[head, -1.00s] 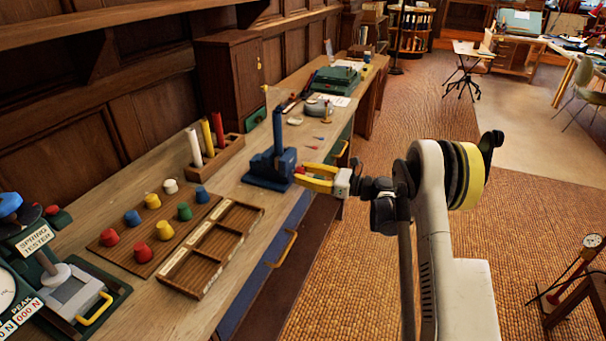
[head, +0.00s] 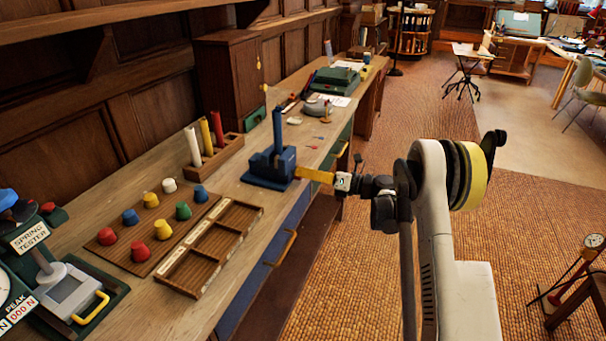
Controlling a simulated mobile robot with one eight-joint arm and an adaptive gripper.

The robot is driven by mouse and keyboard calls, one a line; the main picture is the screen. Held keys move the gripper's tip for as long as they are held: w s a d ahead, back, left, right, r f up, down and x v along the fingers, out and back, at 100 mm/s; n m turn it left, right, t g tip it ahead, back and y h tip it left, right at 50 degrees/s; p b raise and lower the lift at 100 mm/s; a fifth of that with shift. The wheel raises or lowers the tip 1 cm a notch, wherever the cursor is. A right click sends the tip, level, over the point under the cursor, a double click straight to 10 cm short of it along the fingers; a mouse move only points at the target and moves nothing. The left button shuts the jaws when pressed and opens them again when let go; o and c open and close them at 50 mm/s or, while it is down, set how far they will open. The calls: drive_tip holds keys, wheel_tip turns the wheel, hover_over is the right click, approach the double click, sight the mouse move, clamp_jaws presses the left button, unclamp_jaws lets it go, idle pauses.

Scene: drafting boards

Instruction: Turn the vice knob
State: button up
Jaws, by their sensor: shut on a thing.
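The blue vice (head: 270,167) stands on the workbench near its front edge, with a tall blue upright part (head: 277,128) rising from it. My gripper (head: 304,172) reaches in from the right, its yellow fingers level with the vice's right side. The fingers show nearly edge-on as one yellow bar and are shut at the place of the vice knob. The knob itself is hidden behind or between the fingers.
A wooden board with coloured knobs (head: 153,235) and an empty divided tray (head: 211,247) lie left of the vice. A rack (head: 215,160) holds coloured rods behind. A spring tester (head: 60,280) stands at the near left.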

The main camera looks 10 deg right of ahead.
drive_tip(key=m, duration=0.6)
drive_tip(key=shift+f+b, duration=0.1)
drive_tip(key=shift+b, duration=0.25)
drive_tip(key=shift+m, duration=0.4)
drive_tip(key=o, duration=1.2)
drive_tip(key=v, duration=0.8)
